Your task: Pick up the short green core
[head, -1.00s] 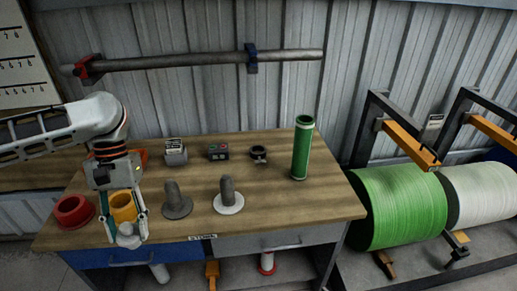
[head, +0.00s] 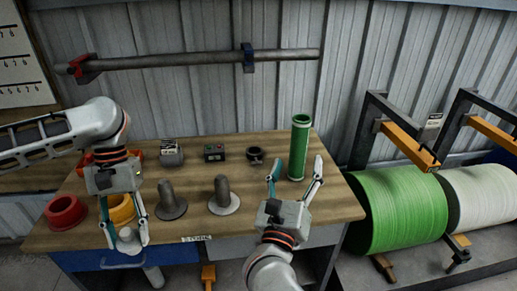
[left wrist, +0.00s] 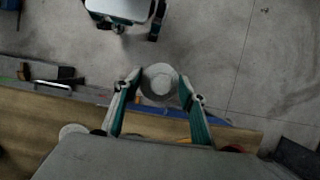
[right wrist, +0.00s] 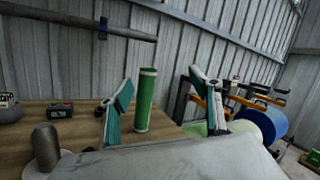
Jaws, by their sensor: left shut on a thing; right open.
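The short green core (head: 299,150) stands upright on the bench at its right end. It also shows in the right wrist view (right wrist: 145,102), between the two fingers in the picture and seemingly beyond them. My right gripper (head: 297,172) is open and empty, with its fingers pointing toward the core from the front. I see no contact with the core. My left gripper (head: 125,230) is shut on a pale round piece (left wrist: 160,82) over the bench's front left edge.
On the bench (head: 225,230) are a red ring (head: 65,213), a yellow ring (head: 121,208), two grey pegs on round bases (head: 170,200), a button box (head: 214,153) and a black clamp (head: 255,155). Large green (head: 395,212) and white rolls stand at right.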

